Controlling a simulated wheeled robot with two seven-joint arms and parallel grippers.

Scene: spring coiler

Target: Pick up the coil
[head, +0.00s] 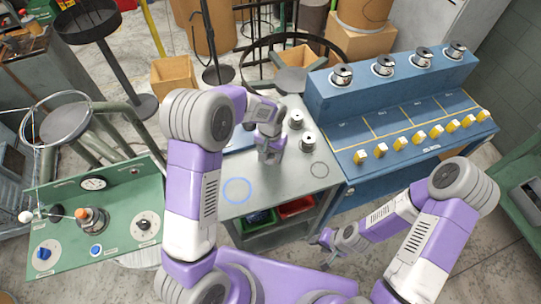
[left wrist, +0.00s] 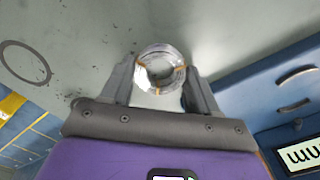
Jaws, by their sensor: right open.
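The coil (left wrist: 160,68) is a silver ring of wire with orange ties, seen in the left wrist view between the two fingers of my left gripper (left wrist: 160,82). The fingers press against its two sides. In the head view my left gripper (head: 269,157) points down at the grey table (head: 290,185), and it hides the coil there. Two more silver coils stand behind it to the right, one farther (head: 296,118) and one nearer (head: 308,142). My right gripper (head: 324,241) is open and empty, low in front of the table.
A blue ring mark (head: 237,190) and a dark ring mark (head: 319,169) lie on the table. A blue bench (head: 395,125) with spools and yellow blocks stands at right. A green panel (head: 110,215) with knobs stands at left. Green and red bins (head: 296,208) sit below the tabletop.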

